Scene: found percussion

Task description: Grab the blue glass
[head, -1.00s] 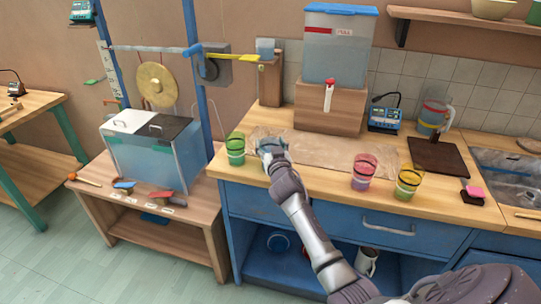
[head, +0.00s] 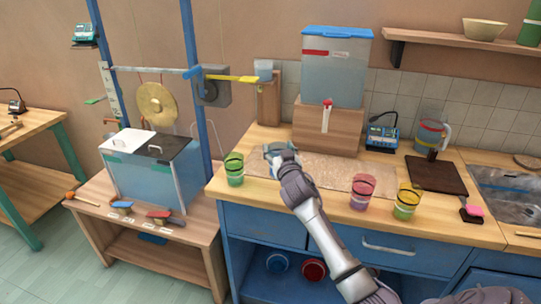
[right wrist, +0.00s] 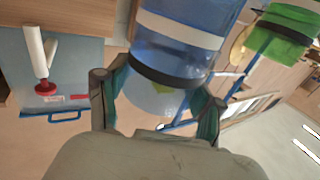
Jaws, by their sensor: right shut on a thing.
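My right gripper (head: 280,152) is over the mat at the back left of the counter. In the right wrist view, the right gripper (right wrist: 160,88) is shut on the blue glass (right wrist: 180,42), a clear blue tumbler with a white band and a dark band. One finger is on each side of the glass. In the head view the gripper mostly hides the blue glass. A green glass (head: 234,170) stands just left of it and also shows in the right wrist view (right wrist: 278,38). My left gripper is not in view.
A pink glass (head: 362,192) and a yellow-green glass (head: 406,203) stand at the counter's front right. A water dispenser (head: 335,72) on a wooden block (head: 325,128) is behind the mat (head: 325,170). A dark board (head: 436,175) lies right.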

